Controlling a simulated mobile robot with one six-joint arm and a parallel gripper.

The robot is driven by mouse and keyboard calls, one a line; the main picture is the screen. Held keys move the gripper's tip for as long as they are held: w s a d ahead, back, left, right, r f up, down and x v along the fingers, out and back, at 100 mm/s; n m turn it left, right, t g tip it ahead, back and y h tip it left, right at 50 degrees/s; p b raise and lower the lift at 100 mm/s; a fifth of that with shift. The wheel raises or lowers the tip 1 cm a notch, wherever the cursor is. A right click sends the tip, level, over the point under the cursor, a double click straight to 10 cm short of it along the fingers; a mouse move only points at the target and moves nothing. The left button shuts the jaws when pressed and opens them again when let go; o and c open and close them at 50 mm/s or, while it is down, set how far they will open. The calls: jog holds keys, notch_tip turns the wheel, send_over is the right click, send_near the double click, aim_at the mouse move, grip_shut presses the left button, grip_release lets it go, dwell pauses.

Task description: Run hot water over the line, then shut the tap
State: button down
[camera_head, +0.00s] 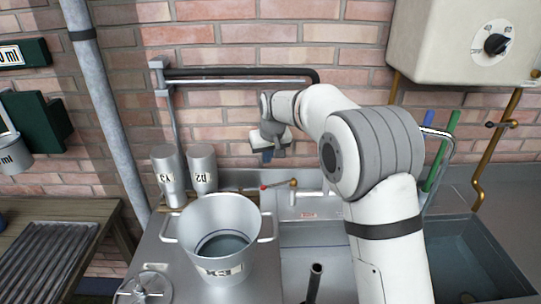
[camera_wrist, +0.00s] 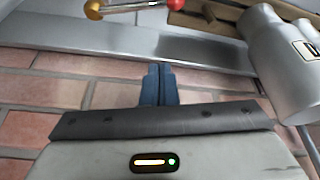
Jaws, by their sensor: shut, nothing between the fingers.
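My gripper (camera_head: 267,156) is raised in front of the brick wall, its blue fingers shut and empty. They also show shut in the wrist view (camera_wrist: 158,86). A tap lever with a red grip (camera_head: 268,186) and brass knob lies below the gripper, apart from it. The red grip (camera_wrist: 135,5) also shows at the top of the wrist view. A metal pipe with a black upper section (camera_head: 245,75) runs along the wall; I cannot tell whether this is the line. A cream water heater (camera_head: 440,45) with a dark dial (camera_head: 495,44) hangs upper right. I see no running water.
A metal pail (camera_head: 180,222) with liquid inside stands on the counter. Two metal canisters (camera_head: 166,172) (camera_head: 203,168) stand behind it. Sink basins (camera_head: 465,265) lie to the right, partly hidden by my arm. A grey upright pipe (camera_head: 105,110) stands at left.

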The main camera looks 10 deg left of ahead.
aim_at(279, 185)
notch_tip(279, 185, down, 7)
jog(key=s+d+p, duration=0.1)
jog(key=shift+s+r, duration=0.2)
jog(key=shift+s, duration=0.05)
dwell(0.4)
